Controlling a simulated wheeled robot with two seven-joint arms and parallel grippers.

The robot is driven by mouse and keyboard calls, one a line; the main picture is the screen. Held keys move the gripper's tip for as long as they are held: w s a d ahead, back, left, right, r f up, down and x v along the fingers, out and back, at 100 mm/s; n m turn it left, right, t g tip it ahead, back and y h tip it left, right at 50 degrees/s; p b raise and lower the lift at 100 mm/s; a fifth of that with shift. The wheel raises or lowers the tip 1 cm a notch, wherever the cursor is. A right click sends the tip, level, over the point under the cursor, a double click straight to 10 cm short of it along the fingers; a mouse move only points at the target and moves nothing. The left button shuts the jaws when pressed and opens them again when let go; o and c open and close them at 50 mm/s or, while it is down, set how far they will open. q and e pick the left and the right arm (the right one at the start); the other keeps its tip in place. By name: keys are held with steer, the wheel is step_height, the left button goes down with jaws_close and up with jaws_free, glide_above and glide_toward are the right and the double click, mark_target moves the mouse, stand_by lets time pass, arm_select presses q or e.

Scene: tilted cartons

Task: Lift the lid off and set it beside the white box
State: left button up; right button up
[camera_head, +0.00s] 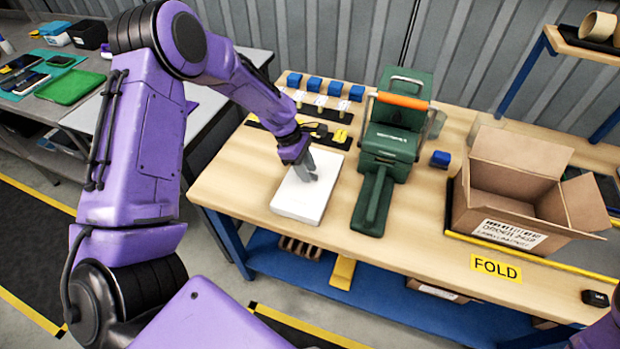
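The white box (298,205) lies flat on the wooden workbench, left of the green machine. Its top is plain white, and I cannot make out a seam between lid and box. My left gripper (306,172) points down at the rear part of the box top, with its grey fingers at or just above the surface. I cannot tell whether the fingers touch it or how far apart they are. My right gripper is not in view; only a bit of my purple arm shows at the bottom right corner.
The green machine (393,135) with an orange handle stands close right of the box. An open cardboard carton (505,200) stands farther right, behind a yellow FOLD label (496,268). Blue blocks and a black strip lie behind the box. Bench between machine and carton is mostly clear.

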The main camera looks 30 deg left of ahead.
arm_select(q)
jaws_close()
